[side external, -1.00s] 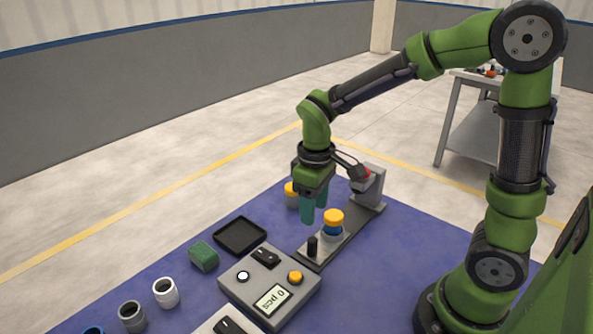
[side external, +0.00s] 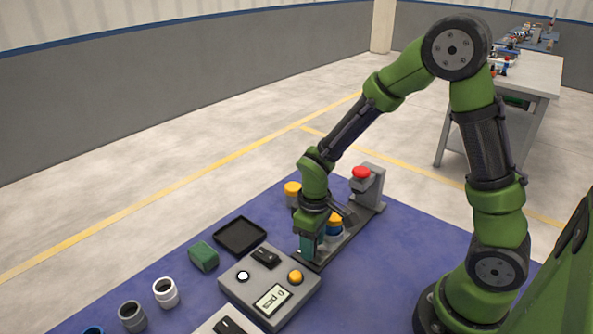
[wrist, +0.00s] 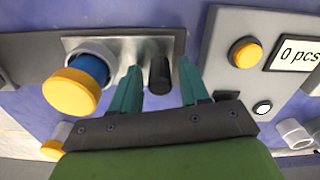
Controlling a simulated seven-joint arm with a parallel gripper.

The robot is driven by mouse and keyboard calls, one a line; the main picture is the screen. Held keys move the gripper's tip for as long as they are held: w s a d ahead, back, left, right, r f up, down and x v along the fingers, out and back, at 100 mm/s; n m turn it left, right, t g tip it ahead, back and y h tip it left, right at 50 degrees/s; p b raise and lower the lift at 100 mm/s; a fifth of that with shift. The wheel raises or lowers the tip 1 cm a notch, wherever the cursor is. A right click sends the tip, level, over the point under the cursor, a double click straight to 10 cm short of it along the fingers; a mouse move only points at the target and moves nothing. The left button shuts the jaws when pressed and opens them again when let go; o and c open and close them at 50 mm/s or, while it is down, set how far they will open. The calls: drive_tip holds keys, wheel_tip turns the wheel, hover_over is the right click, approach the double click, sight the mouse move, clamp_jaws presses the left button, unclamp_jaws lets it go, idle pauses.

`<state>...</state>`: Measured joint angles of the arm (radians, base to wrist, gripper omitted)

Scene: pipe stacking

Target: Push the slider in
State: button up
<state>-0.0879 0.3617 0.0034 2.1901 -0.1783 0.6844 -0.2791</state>
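The slider is a light grey plate (wrist: 120,47) with an upright black knob (wrist: 160,73), on a dark rail (wrist: 25,58). A stack with a blue part (wrist: 92,68) and a yellow top (wrist: 70,92) stands on it; the yellow top (side external: 336,218) also shows in the side view. My gripper (wrist: 160,70) is open, its two teal fingers on either side of the knob, with visible gaps. In the side view my gripper (side external: 307,248) is low at the rail's near end and hides the knob.
A grey post with a red button (side external: 361,172) stands at the rail's far end. A control box (side external: 258,292) with a "0 pcs" display sits beside the near end. A black tray (side external: 240,236), green part (side external: 203,256) and another yellow-topped piece (side external: 292,188) are nearby.

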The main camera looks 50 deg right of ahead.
sight(332, 223)
clamp_jaws()
drive_tip(key=d, duration=0.7)
drive_tip(key=shift+d, duration=0.35)
drive_tip(key=shift+o, duration=0.9)
unclamp_jaws()
wheel_tip(332, 223, up, 17)
